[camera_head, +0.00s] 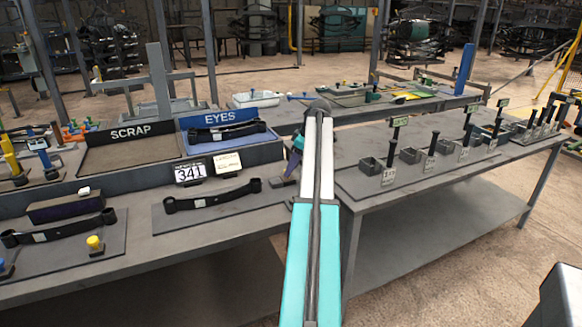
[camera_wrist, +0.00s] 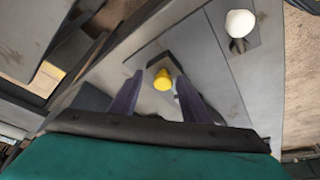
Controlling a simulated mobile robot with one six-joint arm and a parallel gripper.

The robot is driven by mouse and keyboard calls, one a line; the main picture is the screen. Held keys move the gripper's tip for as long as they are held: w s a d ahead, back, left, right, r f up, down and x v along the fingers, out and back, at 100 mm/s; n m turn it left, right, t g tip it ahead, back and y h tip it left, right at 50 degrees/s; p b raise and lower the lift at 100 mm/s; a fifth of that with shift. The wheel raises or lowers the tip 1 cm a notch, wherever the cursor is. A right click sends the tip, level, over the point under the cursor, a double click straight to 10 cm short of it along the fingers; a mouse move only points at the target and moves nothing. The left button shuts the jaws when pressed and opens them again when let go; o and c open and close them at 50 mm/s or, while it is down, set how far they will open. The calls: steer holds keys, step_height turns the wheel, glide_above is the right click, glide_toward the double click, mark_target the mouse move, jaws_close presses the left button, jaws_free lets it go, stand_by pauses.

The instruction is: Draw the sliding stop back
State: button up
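A yellow knob (camera_wrist: 162,79) stands on a dark block (camera_wrist: 180,66) on the grey bench in the wrist view. I take this knobbed block to be the sliding stop, but cannot be sure. My gripper (camera_wrist: 158,95) is open, with one purple finger on each side of the knob in the picture. I cannot tell whether the fingertips are down at its height. No contact shows. In the head view my gripper (camera_head: 293,162) hangs near the right end of the left bench, partly hidden by my arm. A small dark block (camera_head: 284,182) shows below it.
A black leaf spring (camera_head: 212,196) lies left of my gripper, near the 341 sign (camera_head: 190,173). Trays marked SCRAP (camera_head: 130,150) and EYES (camera_head: 230,138) stand behind. A white knob (camera_wrist: 240,23) is nearby. The right bench (camera_head: 375,205) holds several upright posts.

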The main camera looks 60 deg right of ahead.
steer(key=shift+w+a, duration=0.1)
steer(key=shift+w, duration=0.05)
steer(key=shift+r, duration=0.55)
steer(key=b+v, duration=0.1)
steer(key=v, duration=1.1)
steer(key=shift+s+r, duration=0.25)
steer(key=shift+s, duration=0.1)
